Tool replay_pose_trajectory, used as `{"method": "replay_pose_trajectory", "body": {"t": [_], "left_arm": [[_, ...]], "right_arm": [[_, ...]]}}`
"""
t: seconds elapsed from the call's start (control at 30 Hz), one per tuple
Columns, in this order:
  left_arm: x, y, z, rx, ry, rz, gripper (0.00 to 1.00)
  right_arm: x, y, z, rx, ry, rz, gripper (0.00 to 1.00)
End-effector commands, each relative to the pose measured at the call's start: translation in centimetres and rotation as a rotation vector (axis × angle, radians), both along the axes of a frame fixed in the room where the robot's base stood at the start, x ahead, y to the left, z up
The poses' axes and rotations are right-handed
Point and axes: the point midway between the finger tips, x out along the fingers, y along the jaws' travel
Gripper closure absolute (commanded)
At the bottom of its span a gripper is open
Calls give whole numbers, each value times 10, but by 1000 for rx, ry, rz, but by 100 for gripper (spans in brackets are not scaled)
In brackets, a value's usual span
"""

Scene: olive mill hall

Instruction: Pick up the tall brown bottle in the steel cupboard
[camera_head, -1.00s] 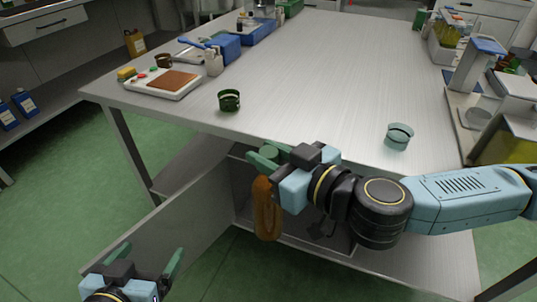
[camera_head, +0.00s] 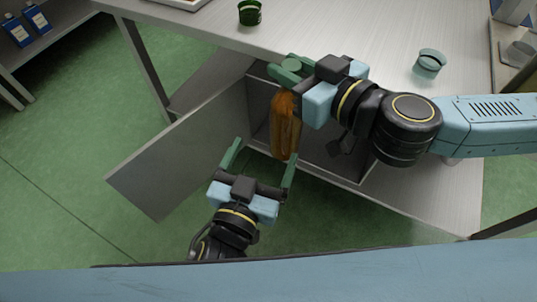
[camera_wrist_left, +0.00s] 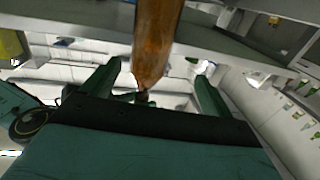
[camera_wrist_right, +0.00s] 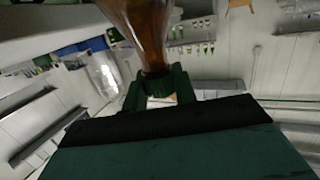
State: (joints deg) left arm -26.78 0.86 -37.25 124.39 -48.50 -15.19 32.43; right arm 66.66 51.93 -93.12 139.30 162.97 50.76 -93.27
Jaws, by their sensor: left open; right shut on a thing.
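The tall brown bottle (camera_head: 286,128) hangs upright in front of the open steel cupboard (camera_head: 258,112), below the table edge. My right gripper (camera_head: 291,70) is shut on its upper part; the right wrist view shows the bottle (camera_wrist_right: 147,30) between the fingers (camera_wrist_right: 160,88). My left gripper (camera_head: 262,165) is open and empty, just below and left of the bottle in the head view. In the left wrist view the bottle (camera_wrist_left: 155,45) shows beyond and between the open fingers (camera_wrist_left: 160,90), apparently not touched by them.
The cupboard door (camera_head: 180,165) stands open to the left. The table (camera_head: 345,35) is above, with a dark green cup (camera_head: 250,12) and a pale green cup (camera_head: 429,64) on it. Blue bottles (camera_head: 27,25) stand on a shelf at far left.

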Motion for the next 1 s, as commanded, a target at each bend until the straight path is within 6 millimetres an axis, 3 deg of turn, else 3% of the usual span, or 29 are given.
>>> {"method": "replay_pose_trajectory", "body": {"t": [0.13,0.27,0.7,1.0], "left_arm": [[-1,-13,3,-5,-23,-27,14],[10,-19,4,-6,-26,-29,14],[79,-49,4,-4,-24,-26,14],[103,-60,3,-5,-22,-26,14]], "right_arm": [[0,1,3,3,-7,1,100],[0,1,3,3,-7,1,100],[0,1,3,3,-7,1,100],[0,0,3,2,-7,1,100]]}}
